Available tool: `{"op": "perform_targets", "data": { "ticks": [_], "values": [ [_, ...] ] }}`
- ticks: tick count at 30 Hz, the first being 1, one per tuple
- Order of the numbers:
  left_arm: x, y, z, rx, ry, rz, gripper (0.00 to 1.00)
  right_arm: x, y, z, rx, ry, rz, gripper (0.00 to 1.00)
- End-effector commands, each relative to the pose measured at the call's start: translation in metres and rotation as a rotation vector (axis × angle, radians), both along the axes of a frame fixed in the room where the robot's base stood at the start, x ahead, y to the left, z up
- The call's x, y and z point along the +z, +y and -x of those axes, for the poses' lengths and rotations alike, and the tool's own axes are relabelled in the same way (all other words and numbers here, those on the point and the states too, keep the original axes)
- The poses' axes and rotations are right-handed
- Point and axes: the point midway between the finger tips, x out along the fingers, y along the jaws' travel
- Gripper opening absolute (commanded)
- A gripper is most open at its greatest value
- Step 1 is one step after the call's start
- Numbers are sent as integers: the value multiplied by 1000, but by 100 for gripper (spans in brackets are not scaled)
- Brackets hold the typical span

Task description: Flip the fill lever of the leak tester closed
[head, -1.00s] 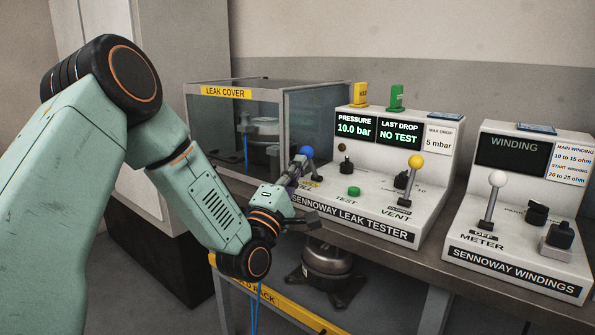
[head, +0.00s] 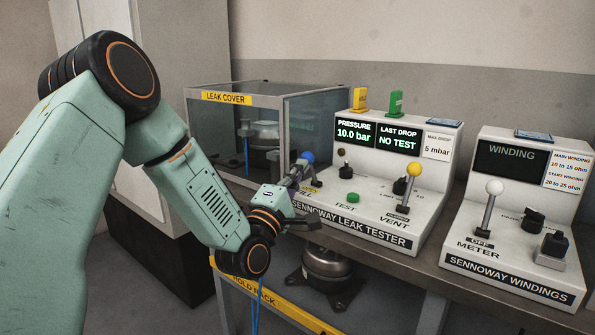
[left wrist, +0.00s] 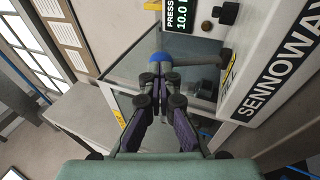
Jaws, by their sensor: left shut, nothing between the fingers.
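The leak tester (head: 375,236) is a white console on the bench, with displays reading 10.0 bar and NO TEST. The blue-knobbed fill lever (head: 307,157) stands at its left end. My left gripper (head: 298,172) is shut and empty, its fingertips right at the lever just below the blue knob. In the left wrist view, the shut fingertips (left wrist: 159,85) are in front of the blue knob (left wrist: 158,64) and partly hide it. I cannot tell whether they touch. My right gripper is not in view.
A yellow-knobbed vent lever (head: 414,169) and green test button (head: 353,198) are on the same console. The glass leak cover (head: 227,98) stands to its left. The windings tester (head: 521,215) stands to the right. A dark compressor (head: 327,268) sits below the bench.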

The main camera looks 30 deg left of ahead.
Motion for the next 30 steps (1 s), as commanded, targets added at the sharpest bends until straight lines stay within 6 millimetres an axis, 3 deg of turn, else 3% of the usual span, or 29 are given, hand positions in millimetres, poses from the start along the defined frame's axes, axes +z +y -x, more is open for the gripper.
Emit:
{"op": "perform_targets", "data": {
  "ticks": [8,30],
  "values": [
    [11,0,-5,0,75,-5,0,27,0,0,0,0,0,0],
    [37,-3,-37,0,481,-39,0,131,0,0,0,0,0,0]
  ]
}}
